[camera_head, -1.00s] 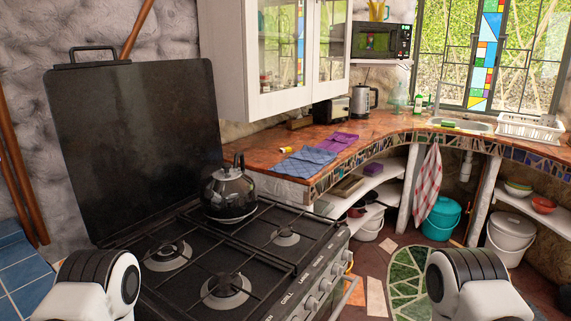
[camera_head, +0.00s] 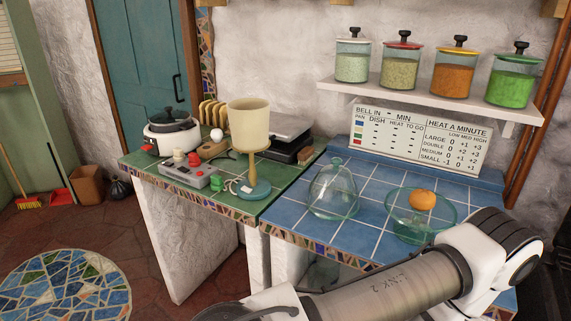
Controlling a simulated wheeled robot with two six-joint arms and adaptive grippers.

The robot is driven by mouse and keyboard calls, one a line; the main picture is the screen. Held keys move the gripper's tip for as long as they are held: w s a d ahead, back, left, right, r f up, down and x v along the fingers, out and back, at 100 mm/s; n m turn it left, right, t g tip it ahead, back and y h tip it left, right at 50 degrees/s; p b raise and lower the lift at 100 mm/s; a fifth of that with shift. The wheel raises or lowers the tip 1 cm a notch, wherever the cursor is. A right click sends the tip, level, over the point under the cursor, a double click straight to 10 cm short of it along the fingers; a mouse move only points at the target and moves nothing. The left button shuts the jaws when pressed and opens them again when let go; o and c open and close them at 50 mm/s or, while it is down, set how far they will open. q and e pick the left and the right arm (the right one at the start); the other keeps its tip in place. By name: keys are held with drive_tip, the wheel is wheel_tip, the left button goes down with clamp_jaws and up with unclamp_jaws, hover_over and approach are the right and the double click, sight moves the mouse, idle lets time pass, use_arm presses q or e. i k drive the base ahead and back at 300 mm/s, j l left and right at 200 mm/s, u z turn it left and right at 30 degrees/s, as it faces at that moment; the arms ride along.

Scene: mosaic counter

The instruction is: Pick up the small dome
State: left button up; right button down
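A clear glass dome (camera_head: 335,192) with a small knob on top stands on the blue tiled counter (camera_head: 290,212), left of a glass stand. It is the only dome I can make out. One of my arms (camera_head: 390,287) crosses the lower right of the view, in front of the counter and apart from the dome. Its far end runs out of the bottom edge, and no fingers show. I see neither gripper's fingertips.
A green glass stand (camera_head: 408,228) holds an orange fruit (camera_head: 423,200) right of the dome. A cream goblet-like lamp (camera_head: 249,130), a grey control box (camera_head: 188,172) and a cooker (camera_head: 171,137) crowd the green counter. A shelf (camera_head: 410,95) with jars hangs above.

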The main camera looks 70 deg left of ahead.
sight(333, 194)
drive_tip(key=u, duration=1.95)
drive_tip(key=j, duration=0.1)
